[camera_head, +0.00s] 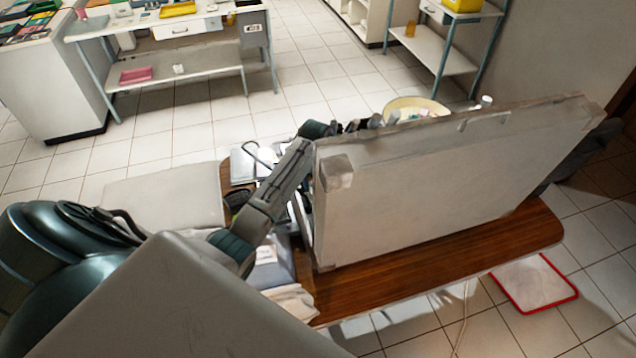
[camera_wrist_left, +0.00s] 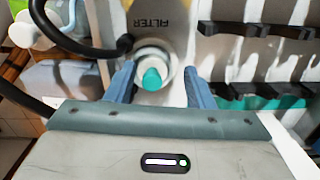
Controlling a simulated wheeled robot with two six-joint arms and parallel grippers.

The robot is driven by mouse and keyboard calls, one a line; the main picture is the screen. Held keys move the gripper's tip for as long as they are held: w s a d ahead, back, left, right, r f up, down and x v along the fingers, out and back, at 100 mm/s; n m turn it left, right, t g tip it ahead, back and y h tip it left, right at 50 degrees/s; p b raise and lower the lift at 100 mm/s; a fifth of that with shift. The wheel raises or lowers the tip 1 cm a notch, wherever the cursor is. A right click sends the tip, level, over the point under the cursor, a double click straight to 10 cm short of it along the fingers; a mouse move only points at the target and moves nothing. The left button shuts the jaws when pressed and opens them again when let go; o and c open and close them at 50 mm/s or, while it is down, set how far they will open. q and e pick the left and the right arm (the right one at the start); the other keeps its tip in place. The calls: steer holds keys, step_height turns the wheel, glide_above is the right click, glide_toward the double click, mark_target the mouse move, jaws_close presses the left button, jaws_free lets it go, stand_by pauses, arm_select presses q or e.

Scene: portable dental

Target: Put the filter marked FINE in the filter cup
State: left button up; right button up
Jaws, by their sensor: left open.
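In the left wrist view my left gripper (camera_wrist_left: 160,80) is open, its two blue fingers apart. Between them, beyond the fingertips, a teal round-ended piece (camera_wrist_left: 152,79) stands in a round white cup (camera_wrist_left: 153,56). The cup sits on a pale panel with partly readable lettering like FILTER (camera_wrist_left: 160,23). I cannot tell whether the fingers touch the cup, or whether the teal piece is a filter. No FINE mark is readable. In the head view the arm reaches behind a large white upright panel (camera_head: 420,190), which hides the gripper. My right gripper is not in view.
A black hose (camera_wrist_left: 75,42) curves left of the cup. Black clips (camera_wrist_left: 265,30) line the panel at right. The white upright panel stands on a wooden table (camera_head: 450,250). A tray with red rim (camera_head: 535,284) lies on the floor at right.

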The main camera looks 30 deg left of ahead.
arm_select(q)
steer(key=shift+s+d+f, duration=0.1)
steer(key=shift+s+f, duration=0.35)
steer(key=shift+f, duration=0.15)
steer(key=shift+s+f, duration=0.4)
steer(key=shift+f, duration=0.2)
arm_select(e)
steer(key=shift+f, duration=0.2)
arm_select(q)
steer(key=shift+w+r+b, duration=0.25)
steer(key=shift+r+b, duration=0.15)
steer(key=shift+r, duration=0.05)
steer(key=r, duration=0.1)
steer(key=r+b, duration=0.1)
steer(key=r, duration=0.1)
steer(key=r+b, duration=0.1)
steer(key=r, duration=0.1)
steer(key=shift+w+a+r, duration=0.15)
steer(key=shift+w+a, duration=0.2)
steer(key=shift+w, duration=0.05)
steer(key=r, duration=0.4)
steer(key=shift+s+d+r, duration=0.2)
steer(key=shift+r, duration=0.1)
steer(key=shift+w+r+p, duration=0.15)
steer(key=shift+r+p, duration=1)
steer(key=shift+p, duration=0.2)
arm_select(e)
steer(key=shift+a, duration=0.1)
